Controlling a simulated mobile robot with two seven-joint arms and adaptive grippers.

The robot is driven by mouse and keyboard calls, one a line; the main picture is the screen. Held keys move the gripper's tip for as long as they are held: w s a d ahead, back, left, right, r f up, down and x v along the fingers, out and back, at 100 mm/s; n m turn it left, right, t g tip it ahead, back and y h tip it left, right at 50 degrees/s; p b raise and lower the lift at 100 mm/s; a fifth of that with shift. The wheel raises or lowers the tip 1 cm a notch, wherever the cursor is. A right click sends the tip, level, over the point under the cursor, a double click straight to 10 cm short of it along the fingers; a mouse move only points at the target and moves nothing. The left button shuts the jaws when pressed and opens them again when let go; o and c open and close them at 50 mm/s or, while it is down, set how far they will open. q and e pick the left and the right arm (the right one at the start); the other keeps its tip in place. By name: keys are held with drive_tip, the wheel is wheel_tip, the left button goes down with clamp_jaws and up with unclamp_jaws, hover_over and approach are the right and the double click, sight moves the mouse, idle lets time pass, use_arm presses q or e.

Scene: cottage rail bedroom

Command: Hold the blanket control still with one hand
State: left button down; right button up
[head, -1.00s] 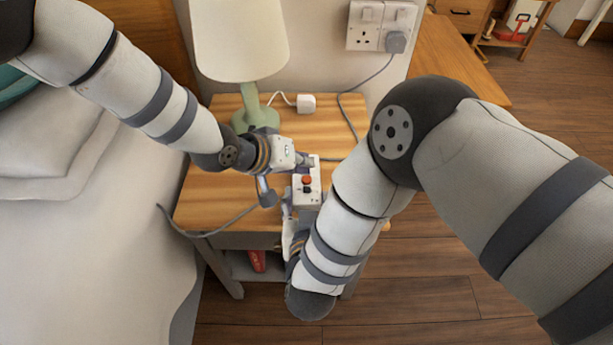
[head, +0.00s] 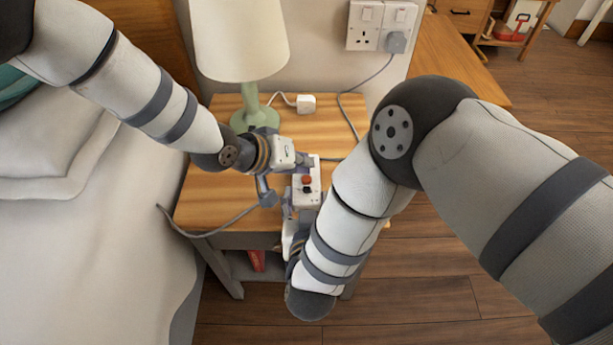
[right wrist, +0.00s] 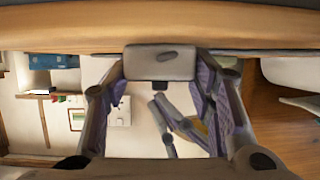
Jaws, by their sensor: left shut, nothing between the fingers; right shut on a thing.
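The blanket control (head: 313,189) is a small white box with a red button and a dark part on top, at the front edge of the bedside table (head: 215,190). My right gripper (head: 299,208) is shut on its near end. In the right wrist view, the pale end of the control (right wrist: 160,62) sits between the fingertips of my right gripper (right wrist: 162,80). My left gripper (head: 306,162) is shut and empty, close to the control's far end; I cannot tell whether it touches. My right forearm and fingers hide part of the control's near side.
A lamp (head: 240,45) with a green base stands at the back of the table, beside a white plug (head: 306,104). A grey cable (head: 205,234) loops over the table's left front edge. The bed (head: 85,250) is at left. A wall socket (head: 381,26) is behind.

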sight(303, 177)
use_arm(q)
drive_tip(key=shift+f, duration=0.15)
drive_tip(key=shift+f, duration=0.3)
drive_tip(key=shift+f, duration=0.45)
idle(0.9)
drive_tip(key=shift+r, duration=0.9)
drive_tip(key=shift+r, duration=2.5)
